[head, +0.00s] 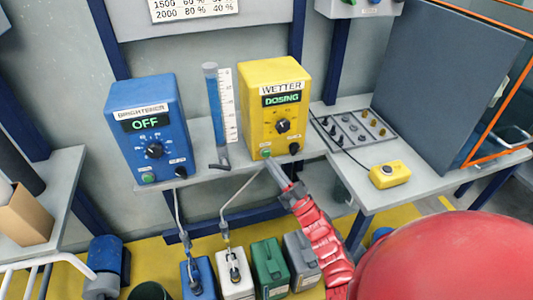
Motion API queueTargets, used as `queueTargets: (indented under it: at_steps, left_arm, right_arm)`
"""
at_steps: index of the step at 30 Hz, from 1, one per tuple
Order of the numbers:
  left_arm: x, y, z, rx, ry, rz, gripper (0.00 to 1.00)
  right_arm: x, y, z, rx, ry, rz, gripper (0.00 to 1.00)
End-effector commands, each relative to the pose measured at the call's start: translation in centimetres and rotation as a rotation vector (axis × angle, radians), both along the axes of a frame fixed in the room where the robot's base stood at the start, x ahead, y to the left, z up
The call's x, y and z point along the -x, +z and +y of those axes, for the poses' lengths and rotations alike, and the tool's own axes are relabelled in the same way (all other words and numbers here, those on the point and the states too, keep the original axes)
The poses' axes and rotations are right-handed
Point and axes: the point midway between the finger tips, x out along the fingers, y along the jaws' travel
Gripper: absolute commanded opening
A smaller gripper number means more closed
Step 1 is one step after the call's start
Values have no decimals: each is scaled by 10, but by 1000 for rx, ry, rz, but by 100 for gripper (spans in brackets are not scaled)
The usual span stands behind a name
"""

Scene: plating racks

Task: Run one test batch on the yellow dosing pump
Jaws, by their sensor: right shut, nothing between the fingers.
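The yellow dosing pump (258,80) stands on the grey shelf, labelled WETTER. Its display (282,99) reads DOSING in green. A black dial (283,125) is on its front, with a green button (266,153) at the lower left and a small black knob (294,148) at the lower right. My right gripper (270,163) is shut and empty, its tips just below the green button. I cannot tell whether they touch it. My left gripper is not in view.
A blue pump (149,100) labelled BRIGHTENER reads OFF. A measuring cylinder (216,120) with blue liquid stands between the pumps. Several canisters (268,266) stand below. A yellow pendant box (389,174) and a panel of knobs (352,130) lie on the right bench.

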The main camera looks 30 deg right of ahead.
Motion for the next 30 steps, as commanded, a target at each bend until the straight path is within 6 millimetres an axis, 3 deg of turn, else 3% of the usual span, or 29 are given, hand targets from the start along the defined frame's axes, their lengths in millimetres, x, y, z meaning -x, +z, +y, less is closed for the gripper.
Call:
queueTargets:
  at_steps: [8, 24, 30]
  left_arm:
    - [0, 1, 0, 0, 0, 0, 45]
    - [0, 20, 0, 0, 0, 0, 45]
    - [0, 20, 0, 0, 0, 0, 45]
  right_arm:
    - [1, 0, 0, 0, -1, 1, 0]
    - [47, 0, 11, -2, 0, 4, 0]
    - [49, -1, 11, -1, 0, 1, 0]
